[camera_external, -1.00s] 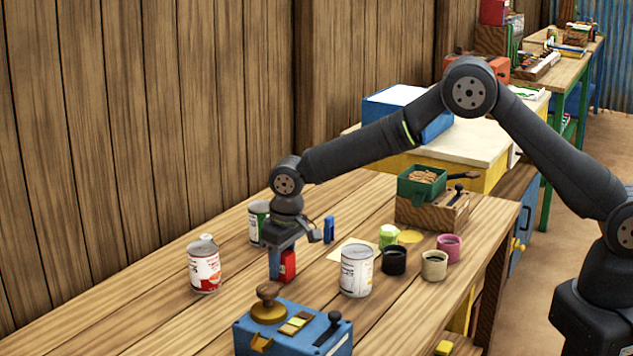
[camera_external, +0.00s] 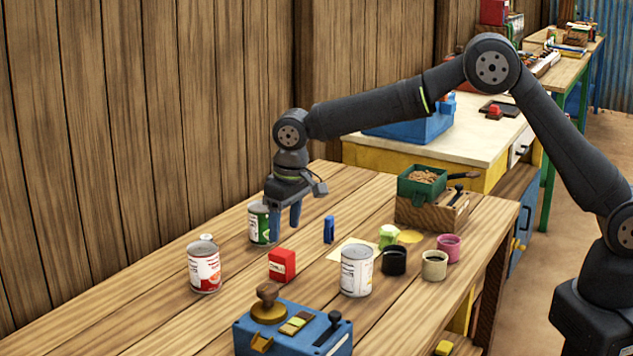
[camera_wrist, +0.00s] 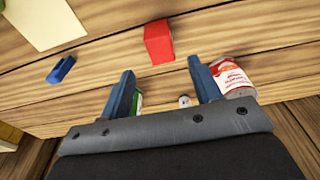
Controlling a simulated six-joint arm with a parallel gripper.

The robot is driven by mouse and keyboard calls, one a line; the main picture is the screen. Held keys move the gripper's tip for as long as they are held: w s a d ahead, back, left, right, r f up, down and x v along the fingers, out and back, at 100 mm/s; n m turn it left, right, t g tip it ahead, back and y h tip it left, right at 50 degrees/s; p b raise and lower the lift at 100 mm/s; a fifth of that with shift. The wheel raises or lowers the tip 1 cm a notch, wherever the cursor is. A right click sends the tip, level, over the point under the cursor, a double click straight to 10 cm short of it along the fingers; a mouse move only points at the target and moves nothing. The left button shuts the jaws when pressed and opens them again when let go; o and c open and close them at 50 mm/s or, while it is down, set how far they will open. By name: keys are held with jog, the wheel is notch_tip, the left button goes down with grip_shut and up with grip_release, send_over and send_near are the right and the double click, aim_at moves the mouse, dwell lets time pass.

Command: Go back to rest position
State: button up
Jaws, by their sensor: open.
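My gripper (camera_external: 286,214) is open and empty, raised above the wooden table (camera_external: 215,318). In the wrist view its two blue fingers (camera_wrist: 160,92) are spread apart with nothing held between them. A small red box (camera_external: 282,265) stands on the table below and in front of the gripper, apart from it. The box also shows in the wrist view (camera_wrist: 158,42), beyond the fingertips.
A red-and-white can (camera_external: 204,268), a white can (camera_external: 356,271), a blue clip-like object (camera_external: 329,229) and several small cups stand around. A wooden box with a green tray (camera_external: 421,186) stands at the back right. A plank wall rises at left.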

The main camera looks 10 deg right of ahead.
aim_at(281, 252)
jog(key=shift+s+r, duration=0.1)
jog(key=shift+r, duration=1)
jog(key=f, duration=0.8)
jog(key=w+a+f, duration=0.1)
jog(key=f, duration=0.3)
jog(key=shift+f, duration=0.2)
notch_tip(281, 252, up, 2)
jog(key=shift+r, duration=0.85)
